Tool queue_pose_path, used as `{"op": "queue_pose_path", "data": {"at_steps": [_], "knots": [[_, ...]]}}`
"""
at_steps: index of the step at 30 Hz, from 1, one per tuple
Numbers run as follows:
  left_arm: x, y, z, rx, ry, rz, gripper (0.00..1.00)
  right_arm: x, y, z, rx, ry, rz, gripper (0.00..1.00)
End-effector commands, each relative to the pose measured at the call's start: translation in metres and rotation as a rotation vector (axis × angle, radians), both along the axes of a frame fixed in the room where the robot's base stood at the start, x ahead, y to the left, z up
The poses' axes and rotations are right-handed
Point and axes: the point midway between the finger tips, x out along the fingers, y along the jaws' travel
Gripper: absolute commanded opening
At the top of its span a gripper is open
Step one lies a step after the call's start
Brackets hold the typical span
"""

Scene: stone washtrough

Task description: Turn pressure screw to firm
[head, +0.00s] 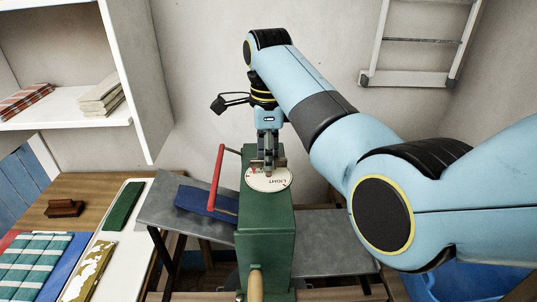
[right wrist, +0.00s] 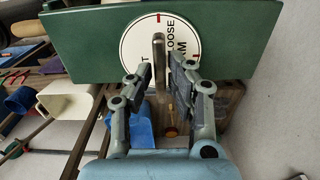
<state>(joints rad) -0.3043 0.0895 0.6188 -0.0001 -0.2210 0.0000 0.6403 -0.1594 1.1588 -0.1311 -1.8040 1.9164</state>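In the right wrist view the dial (right wrist: 136,40) shows LOOSE, part of another word and red marks. The pressure screw's metal bar handle (right wrist: 159,55) stands over the dial. My right gripper (head: 267,163) points down at it from above. In the right wrist view its fingers (right wrist: 160,70) are apart on either side of the bar, with a narrow gap seeming to show on each side. My left gripper is not in view.
A red lever (head: 217,178) stands close left of the gripper. Grey metal boards (head: 330,245) flank the housing, with folded blue cloth (head: 207,202) on the left one. A wooden table (head: 85,188) with cloths and a brush is at left. A ladder (head: 420,78) leans behind.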

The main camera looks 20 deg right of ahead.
Motion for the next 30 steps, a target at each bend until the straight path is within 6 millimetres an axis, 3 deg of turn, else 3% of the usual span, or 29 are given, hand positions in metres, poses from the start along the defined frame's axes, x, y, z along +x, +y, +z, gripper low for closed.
{"op": "queue_pose_path", "data": {"at_steps": [4, 17, 30], "knots": [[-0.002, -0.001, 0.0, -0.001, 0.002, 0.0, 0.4, 0.0, 0.0, 0.0, 0.0, 0.0, 0.0, 0.0], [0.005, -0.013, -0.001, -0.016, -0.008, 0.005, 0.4, 0.0, 0.0, 0.0, -0.001, 0.0, 0.038, 0.0], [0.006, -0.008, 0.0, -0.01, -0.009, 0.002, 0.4, 0.0, 0.0, 0.0, -0.001, 0.0, 0.354, 0.0]]}}
